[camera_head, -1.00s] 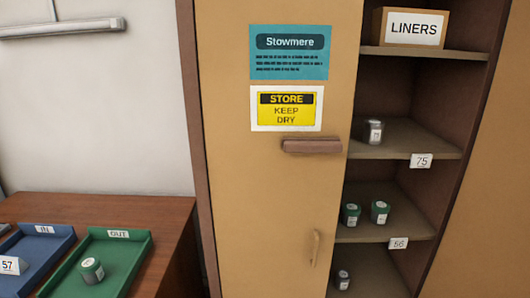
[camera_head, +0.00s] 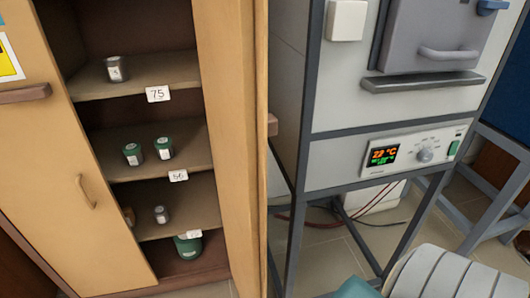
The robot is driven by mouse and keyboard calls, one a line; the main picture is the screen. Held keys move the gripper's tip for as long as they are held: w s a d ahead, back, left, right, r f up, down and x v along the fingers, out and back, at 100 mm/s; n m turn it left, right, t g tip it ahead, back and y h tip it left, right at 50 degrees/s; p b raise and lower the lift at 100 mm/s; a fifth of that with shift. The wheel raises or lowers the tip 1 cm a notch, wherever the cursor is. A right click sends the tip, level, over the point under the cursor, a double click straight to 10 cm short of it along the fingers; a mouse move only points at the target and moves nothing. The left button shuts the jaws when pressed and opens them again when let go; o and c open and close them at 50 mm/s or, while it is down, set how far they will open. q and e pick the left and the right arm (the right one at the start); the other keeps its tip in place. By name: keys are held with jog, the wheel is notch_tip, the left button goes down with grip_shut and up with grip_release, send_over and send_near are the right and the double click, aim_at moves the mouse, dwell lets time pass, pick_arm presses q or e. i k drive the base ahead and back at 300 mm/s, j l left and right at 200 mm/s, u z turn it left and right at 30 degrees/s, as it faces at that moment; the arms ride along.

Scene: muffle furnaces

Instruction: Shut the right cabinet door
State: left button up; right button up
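The right cabinet door (camera_head: 228,120) is a tan panel standing open, swung out toward me at the right side of the cabinet. I see its face at a steep angle. A brown block (camera_head: 272,124) sticks out past its outer edge, on the side facing the furnace. The cabinet's left door (camera_head: 50,170) is shut and has a slim curved handle (camera_head: 86,191). The open right half shows shelves (camera_head: 185,85) with small containers. Neither gripper is in view.
A grey furnace (camera_head: 440,45) on a metal frame stands just right of the open door, with a control panel (camera_head: 405,152) below it. Cables (camera_head: 340,213) lie on the floor beneath. A green container (camera_head: 188,246) sits low in the cabinet.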

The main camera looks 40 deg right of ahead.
aim_at(232, 35)
jog(key=i+l+u, duration=0.1)
jog(key=l, duration=1.55)
